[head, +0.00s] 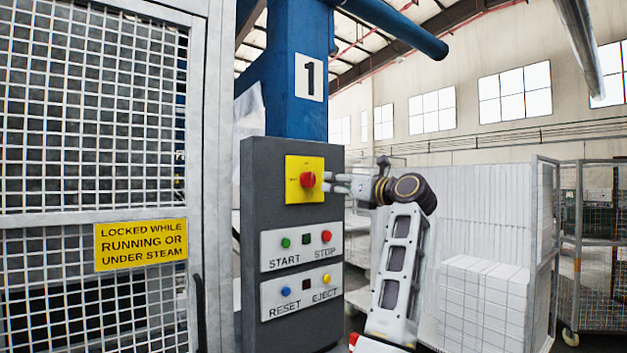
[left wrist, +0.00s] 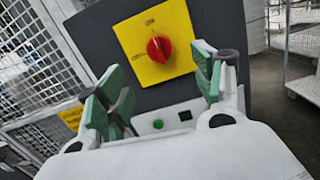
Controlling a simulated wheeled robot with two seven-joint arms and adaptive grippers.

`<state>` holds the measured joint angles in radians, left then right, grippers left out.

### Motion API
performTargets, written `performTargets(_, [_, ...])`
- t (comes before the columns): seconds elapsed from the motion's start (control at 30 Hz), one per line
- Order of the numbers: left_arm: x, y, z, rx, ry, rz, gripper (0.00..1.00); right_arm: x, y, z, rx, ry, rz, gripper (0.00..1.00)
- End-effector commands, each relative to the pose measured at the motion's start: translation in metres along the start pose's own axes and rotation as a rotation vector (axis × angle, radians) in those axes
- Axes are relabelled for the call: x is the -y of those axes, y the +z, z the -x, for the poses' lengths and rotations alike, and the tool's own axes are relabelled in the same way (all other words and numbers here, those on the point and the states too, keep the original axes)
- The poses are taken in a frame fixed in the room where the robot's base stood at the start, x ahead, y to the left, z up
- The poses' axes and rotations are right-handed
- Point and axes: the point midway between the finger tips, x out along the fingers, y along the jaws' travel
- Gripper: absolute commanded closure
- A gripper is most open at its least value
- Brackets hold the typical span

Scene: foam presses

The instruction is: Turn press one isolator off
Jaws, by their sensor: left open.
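The isolator is a red rotary knob (head: 307,179) on a yellow plate (head: 305,195), high on the dark grey control panel (head: 262,215) under the number 1 sign (head: 311,77). My left gripper (head: 338,184) is just right of the knob in the head view. In the left wrist view, the open left gripper (left wrist: 158,72) has its green-padded fingers on either side below the red knob (left wrist: 159,48), with nothing between them. I see no clear contact. Small lettering stands above and left of the knob; the knob's setting is hard to read. My right gripper is out of view.
Start and stop buttons (head: 306,237) and reset and eject buttons (head: 305,285) sit below the isolator. A mesh guard gate (head: 90,215) stands left of the panel. White foam blocks (head: 485,300) and a wire cage trolley (head: 600,240) stand at right.

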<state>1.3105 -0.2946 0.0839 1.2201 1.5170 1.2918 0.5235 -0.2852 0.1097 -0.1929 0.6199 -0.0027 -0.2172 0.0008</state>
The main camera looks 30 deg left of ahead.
Motion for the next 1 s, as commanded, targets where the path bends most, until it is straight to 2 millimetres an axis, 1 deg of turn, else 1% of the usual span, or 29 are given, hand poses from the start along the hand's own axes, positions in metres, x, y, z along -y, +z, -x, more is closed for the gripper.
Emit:
performTargets(0.03, [-0.003,0.006,0.003,-0.028,-0.006,0.026,0.33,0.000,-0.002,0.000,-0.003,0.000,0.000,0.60])
performTargets(0.13, [-0.006,0.011,0.006,-0.071,-0.013,0.061,0.33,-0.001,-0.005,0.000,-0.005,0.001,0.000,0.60])
performTargets(0.33, [-0.008,0.015,0.010,-0.106,-0.018,0.086,0.33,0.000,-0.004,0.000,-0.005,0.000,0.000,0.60])
performTargets(0.47, [-0.008,0.015,0.010,-0.106,-0.018,0.086,0.33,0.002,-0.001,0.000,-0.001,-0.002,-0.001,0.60])
performTargets(0.67, [-0.008,0.015,0.009,-0.104,-0.018,0.085,0.33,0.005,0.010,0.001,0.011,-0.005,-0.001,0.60])
performTargets(0.87, [-0.008,0.014,0.002,-0.104,-0.018,0.084,0.33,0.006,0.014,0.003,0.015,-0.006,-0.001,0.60])
performTargets(1.0, [-0.008,0.014,-0.009,-0.103,-0.016,0.083,0.33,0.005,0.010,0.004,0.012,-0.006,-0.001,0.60])
